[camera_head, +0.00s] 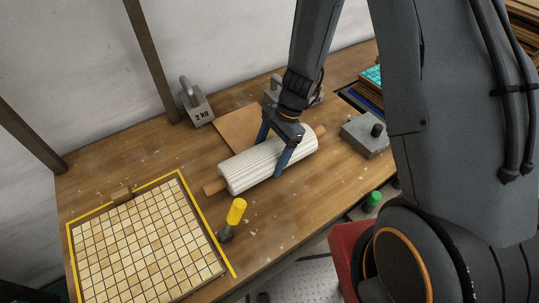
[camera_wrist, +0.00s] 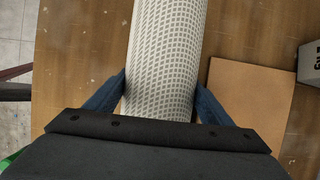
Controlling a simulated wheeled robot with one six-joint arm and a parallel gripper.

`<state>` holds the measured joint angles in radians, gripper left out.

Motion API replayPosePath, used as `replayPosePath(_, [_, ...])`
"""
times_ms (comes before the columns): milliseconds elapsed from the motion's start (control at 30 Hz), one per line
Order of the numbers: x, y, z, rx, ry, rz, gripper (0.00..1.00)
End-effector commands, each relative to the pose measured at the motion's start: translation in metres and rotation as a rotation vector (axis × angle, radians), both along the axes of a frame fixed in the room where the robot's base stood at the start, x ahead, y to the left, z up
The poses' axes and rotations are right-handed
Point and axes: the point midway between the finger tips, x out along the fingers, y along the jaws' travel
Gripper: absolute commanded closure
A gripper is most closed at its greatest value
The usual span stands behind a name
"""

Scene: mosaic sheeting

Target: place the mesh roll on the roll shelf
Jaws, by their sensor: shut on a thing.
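The mesh roll (camera_head: 248,169) is a white ribbed cylinder with a wooden core sticking out at both ends. It lies slantwise over the wooden table, next to a flat brown board. My gripper (camera_head: 272,152) is shut on the roll near its middle, with one blue finger on each side. In the wrist view the white mesh roll (camera_wrist: 166,50) runs up the picture between the two blue fingers of my gripper (camera_wrist: 160,100). I cannot tell whether the roll touches the table. I cannot make out the roll shelf for certain.
A tile sheet (camera_head: 145,240) in a yellow-edged frame lies at the left front. A 2 KG weight (camera_head: 197,103) stands behind the brown board (camera_head: 232,125). A grey block with a black knob (camera_head: 365,136) is at the right.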

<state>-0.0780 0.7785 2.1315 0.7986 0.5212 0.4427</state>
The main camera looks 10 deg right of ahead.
Motion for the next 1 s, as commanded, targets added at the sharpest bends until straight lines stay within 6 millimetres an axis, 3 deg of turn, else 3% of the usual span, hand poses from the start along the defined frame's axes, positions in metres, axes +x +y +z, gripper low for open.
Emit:
replayPosePath(100, [0.000,0.000,-0.003,0.000,0.000,0.000,0.71])
replayPosePath(133, [0.000,0.000,-0.003,0.000,0.000,0.000,0.22])
replayPosePath(167, [0.000,0.000,-0.003,0.000,0.000,0.000,0.17])
replayPosePath(633, [0.003,-0.003,0.008,0.001,-0.004,0.001,0.17])
replayPosePath(1000, [0.013,-0.024,0.064,0.000,-0.005,-0.001,0.17])
